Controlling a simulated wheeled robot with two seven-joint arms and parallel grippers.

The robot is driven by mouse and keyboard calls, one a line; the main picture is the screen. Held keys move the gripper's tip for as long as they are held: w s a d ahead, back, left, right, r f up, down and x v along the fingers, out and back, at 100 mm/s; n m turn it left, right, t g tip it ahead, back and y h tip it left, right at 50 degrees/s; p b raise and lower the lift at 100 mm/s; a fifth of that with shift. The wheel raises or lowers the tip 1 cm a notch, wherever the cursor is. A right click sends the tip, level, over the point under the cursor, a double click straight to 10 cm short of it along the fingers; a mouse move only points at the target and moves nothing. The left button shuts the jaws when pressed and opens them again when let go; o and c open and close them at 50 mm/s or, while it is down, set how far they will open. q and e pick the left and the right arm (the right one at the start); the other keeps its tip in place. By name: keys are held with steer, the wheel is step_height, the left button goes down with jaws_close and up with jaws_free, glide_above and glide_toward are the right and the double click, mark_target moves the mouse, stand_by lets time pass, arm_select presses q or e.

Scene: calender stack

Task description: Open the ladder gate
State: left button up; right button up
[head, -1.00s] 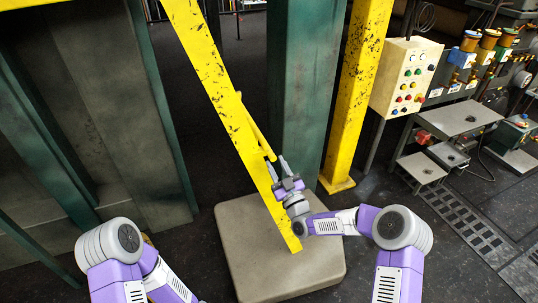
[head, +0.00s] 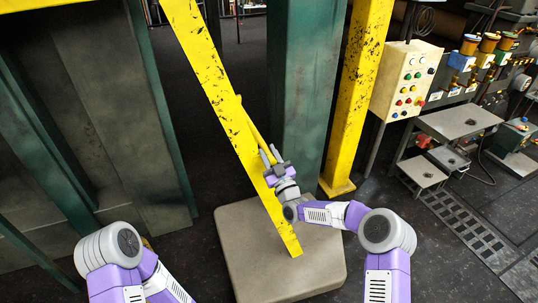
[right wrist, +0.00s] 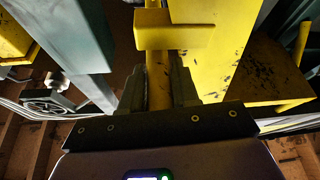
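The ladder gate (head: 215,80) is a long yellow beam with worn black specks, slanting from the top left down to the right above a grey platform. A thinner yellow bar (head: 252,124) runs along its right side; it also shows in the right wrist view (right wrist: 158,92). My right gripper (head: 269,154) is at the lower end of this bar. In the right wrist view its two fingers lie close against both sides of the bar, shut on it. My left gripper is out of view; only the left arm shows at the lower left.
The grey platform (head: 300,275) stands below the gate. A green column (head: 300,90) and a yellow post (head: 355,100) stand to its right. A control box with buttons (head: 407,78) and a metal workbench (head: 455,122) are farther right. Dark floor lies between them.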

jaws_close()
steer(key=shift+r, duration=0.1)
steer(key=shift+r, duration=0.25)
steer(key=w+a+r+g+h+p, duration=0.1)
steer(key=w+r+g+p, duration=0.2)
steer(key=r+p, duration=0.8)
steer(key=w+a+r+g+h+p, duration=0.1)
steer(key=w+r+g+h+p, duration=0.1)
steer(key=r+p, duration=0.9)
steer(key=shift+w+a+r+m+g, duration=0.3)
steer(key=shift+w+r+g, duration=0.5)
steer(key=shift+w, duration=0.55)
steer(key=shift+r, duration=0.1)
